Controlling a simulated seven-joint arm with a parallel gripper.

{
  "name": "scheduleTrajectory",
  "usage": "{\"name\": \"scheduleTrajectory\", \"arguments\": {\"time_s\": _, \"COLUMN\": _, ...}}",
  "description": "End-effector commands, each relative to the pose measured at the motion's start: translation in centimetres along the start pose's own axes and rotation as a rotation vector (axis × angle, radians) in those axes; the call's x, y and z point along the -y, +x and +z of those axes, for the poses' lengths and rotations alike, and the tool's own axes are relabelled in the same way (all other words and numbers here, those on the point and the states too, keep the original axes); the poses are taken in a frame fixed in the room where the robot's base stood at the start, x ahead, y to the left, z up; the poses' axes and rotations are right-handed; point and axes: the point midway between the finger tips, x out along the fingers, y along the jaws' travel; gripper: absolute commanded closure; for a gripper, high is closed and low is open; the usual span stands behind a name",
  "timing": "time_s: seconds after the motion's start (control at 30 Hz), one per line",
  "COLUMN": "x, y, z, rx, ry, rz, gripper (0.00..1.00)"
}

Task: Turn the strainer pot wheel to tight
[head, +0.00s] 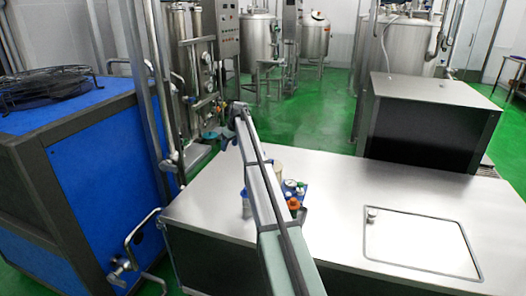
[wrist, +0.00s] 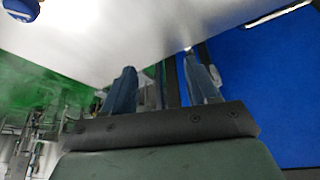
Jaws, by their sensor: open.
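My gripper (wrist: 158,72) is open in the wrist view, with its two blue-grey fingers apart and nothing held between them. In the head view my arm reaches over the steel table to the pipework at its far left corner, and my gripper (head: 213,135) is small and partly hidden there. I cannot make out the strainer pot wheel with certainty in either view. Steel pipes and small round fittings stand close around the gripper. In the wrist view, dark upright bars and a small pale fitting show behind and between the fingers, without clear contact.
The steel table (head: 350,190) carries a small blue block with gauges and an orange knob (head: 293,204), beside a blue-and-white container (head: 246,203). A blue machine (head: 100,170) stands left. A steel box (head: 430,125) stands behind right. Vertical pipes (head: 150,90) rise left of the gripper.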

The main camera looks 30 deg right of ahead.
Motion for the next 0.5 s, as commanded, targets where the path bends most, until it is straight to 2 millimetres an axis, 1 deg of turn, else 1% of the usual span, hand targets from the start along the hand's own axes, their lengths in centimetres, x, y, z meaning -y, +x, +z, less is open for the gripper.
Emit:
{"name": "scheduleTrajectory", "arguments": {"time_s": 0.03, "x": -3.1, "y": -1.4, "z": 1.0, "rx": 0.004, "ry": -0.009, "rz": -0.007, "gripper": 0.42}}
{"name": "scheduleTrajectory", "arguments": {"time_s": 0.1, "x": -6.2, "y": -3.1, "z": 2.5, "rx": 0.009, "ry": -0.033, "rz": -0.024, "gripper": 0.42}}
{"name": "scheduleTrajectory", "arguments": {"time_s": 0.2, "x": -10.1, "y": -5.4, "z": 4.7, "rx": 0.011, "ry": -0.067, "rz": -0.046, "gripper": 0.42}}
{"name": "scheduleTrajectory", "arguments": {"time_s": 0.3, "x": -13.1, "y": -7.4, "z": 6.5, "rx": 0.011, "ry": -0.095, "rz": -0.064, "gripper": 0.42}}
{"name": "scheduleTrajectory", "arguments": {"time_s": 0.33, "x": -13.8, "y": -7.9, "z": 7.0, "rx": 0.011, "ry": -0.102, "rz": -0.069, "gripper": 0.42}}
{"name": "scheduleTrajectory", "arguments": {"time_s": 0.4, "x": -15.0, "y": -8.7, "z": 7.8, "rx": 0.01, "ry": -0.116, "rz": -0.076, "gripper": 0.42}}
{"name": "scheduleTrajectory", "arguments": {"time_s": 0.5, "x": -15.9, "y": -9.4, "z": 8.6, "rx": 0.009, "ry": -0.128, "rz": -0.085, "gripper": 0.42}}
